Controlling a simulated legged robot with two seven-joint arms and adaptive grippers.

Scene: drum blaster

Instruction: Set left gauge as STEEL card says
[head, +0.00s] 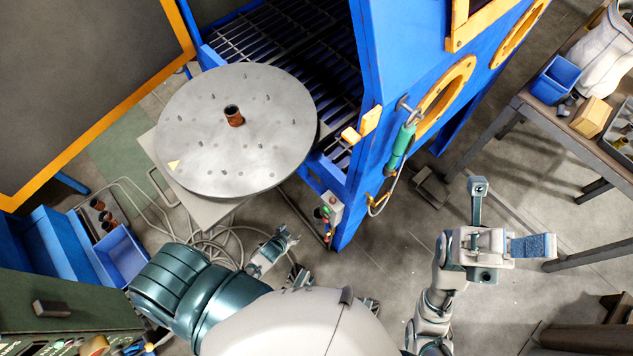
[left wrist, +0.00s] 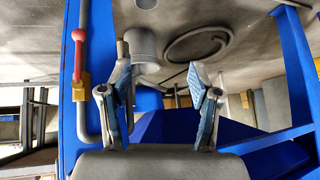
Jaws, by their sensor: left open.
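No gauge and no STEEL card can be made out in either view. My left gripper (head: 284,240) is low in the middle of the head view, between the round turntable and my body. In the left wrist view its two blue-padded fingers (left wrist: 158,84) stand wide apart with nothing between them. My right gripper (head: 505,245) is over bare floor at the right, away from the bench; its jaw state is unclear. A red-knobbed lever (left wrist: 78,55) with a yellow block is left of my fingers in the left wrist view.
A round grey turntable (head: 270,130) with a small rusty part (head: 233,115) stands before the blue cabinet (head: 390,50). A green hose-fed tool (head: 402,147) hangs on the cabinet. A dark green panel (head: 60,285) is at lower left. A bench (head: 550,115) stands at right.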

